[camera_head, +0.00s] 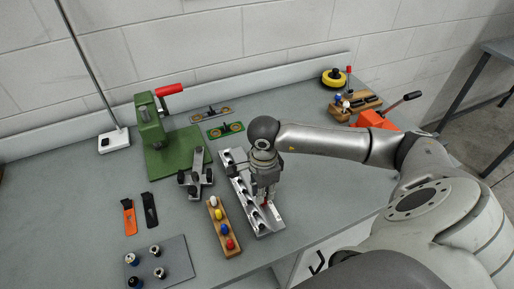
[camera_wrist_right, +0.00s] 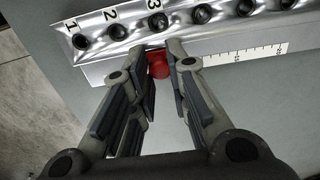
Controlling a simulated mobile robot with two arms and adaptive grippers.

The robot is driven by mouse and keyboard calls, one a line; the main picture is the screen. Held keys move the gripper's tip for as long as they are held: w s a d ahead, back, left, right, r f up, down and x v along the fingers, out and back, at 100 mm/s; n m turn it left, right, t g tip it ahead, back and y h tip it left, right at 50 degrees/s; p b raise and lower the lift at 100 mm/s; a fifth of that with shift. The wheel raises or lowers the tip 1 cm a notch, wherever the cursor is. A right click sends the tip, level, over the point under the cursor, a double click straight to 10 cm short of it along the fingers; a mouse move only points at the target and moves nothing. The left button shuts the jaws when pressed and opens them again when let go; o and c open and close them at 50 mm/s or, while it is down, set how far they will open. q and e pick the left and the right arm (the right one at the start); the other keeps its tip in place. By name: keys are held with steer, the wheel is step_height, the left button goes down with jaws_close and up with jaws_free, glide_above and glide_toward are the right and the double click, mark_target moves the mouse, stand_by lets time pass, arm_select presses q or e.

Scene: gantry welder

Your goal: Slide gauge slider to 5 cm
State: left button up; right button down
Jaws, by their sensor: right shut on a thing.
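The gauge is a long silver metal block (camera_head: 273,222) with a row of dark round holes, lying on the grey bench. In the right wrist view the block (camera_wrist_right: 110,68) shows the numbers 1, 2 and 3, and a white ruler scale (camera_wrist_right: 250,53) runs along its lower side. The red slider knob (camera_wrist_right: 158,68) is left of the visible scale, below hole 3. My right gripper (camera_wrist_right: 162,58) has its fingers on both sides of the red knob, shut on it. In the head view this gripper (camera_head: 265,197) points down at the block. My left gripper is out of view.
A wooden strip with coloured knobs (camera_head: 213,216) lies close left of the block. A dark clamp-like fixture (camera_head: 197,178) and a green press (camera_head: 153,130) stand farther left. An orange lever device (camera_head: 371,119) stands behind my right arm. The bench right of the block is clear.

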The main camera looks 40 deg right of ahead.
mark_target(265, 204)
steer(key=shift+s+a, duration=0.2)
steer(key=shift+s, duration=0.5)
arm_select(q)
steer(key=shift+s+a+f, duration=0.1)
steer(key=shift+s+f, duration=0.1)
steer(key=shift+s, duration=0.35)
arm_select(e)
steer(key=shift+w, duration=0.1)
steer(key=c, duration=1.3)
jaws_free()
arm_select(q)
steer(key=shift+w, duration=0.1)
arm_select(e)
steer(key=shift+r, duration=0.15)
step_height(265, 204, up, 12)
steer(key=shift+f, duration=0.1)
